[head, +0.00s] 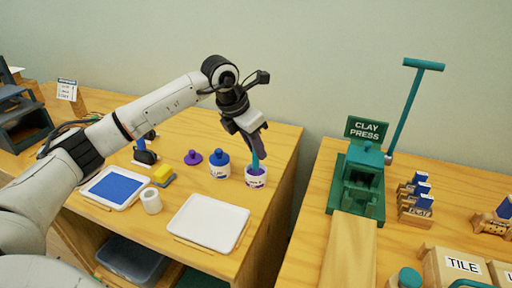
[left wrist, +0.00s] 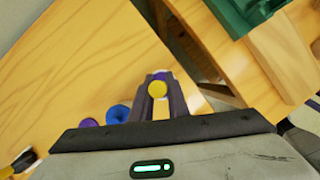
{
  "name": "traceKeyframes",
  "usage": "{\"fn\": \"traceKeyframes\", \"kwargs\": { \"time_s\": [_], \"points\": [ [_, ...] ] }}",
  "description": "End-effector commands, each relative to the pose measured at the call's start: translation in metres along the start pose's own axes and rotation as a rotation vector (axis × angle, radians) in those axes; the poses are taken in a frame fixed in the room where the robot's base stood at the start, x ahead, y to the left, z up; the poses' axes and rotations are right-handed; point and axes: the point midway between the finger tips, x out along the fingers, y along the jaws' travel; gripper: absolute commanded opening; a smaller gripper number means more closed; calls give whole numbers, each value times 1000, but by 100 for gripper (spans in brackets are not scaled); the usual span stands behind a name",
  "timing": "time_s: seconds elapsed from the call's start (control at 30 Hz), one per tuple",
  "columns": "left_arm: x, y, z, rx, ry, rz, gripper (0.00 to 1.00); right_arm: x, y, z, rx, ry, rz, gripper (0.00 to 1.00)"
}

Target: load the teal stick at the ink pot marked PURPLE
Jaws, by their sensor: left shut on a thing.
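The teal stick (head: 255,158) points down, slightly tilted, from my left gripper (head: 262,150). My left gripper is shut on its upper part. The stick's lower end is at the mouth of an open white pot (head: 255,181) with purple ink; how deep it reaches I cannot tell. The pot's label is too small to read. My right gripper is not in view.
A purple knobbed lid (head: 193,157) lies farther left. A white tray (head: 208,222), a white cup (head: 151,201) and a blue pad (head: 117,187) are nearer. The green clay press (head: 359,175) stands on the right table.

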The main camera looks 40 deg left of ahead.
Motion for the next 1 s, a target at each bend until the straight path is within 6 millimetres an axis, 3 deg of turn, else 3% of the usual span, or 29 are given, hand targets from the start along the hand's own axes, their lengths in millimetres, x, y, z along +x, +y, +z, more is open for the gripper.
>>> {"fn": "traceKeyframes", "kwargs": {
  "time_s": [0.17, 1.0],
  "points": [
    [-4, 0, 1, 0, 4, 0, 0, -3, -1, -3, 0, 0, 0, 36],
    [-65, 0, 27, 0, 1, -1, 0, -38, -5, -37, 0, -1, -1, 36]
  ]
}}
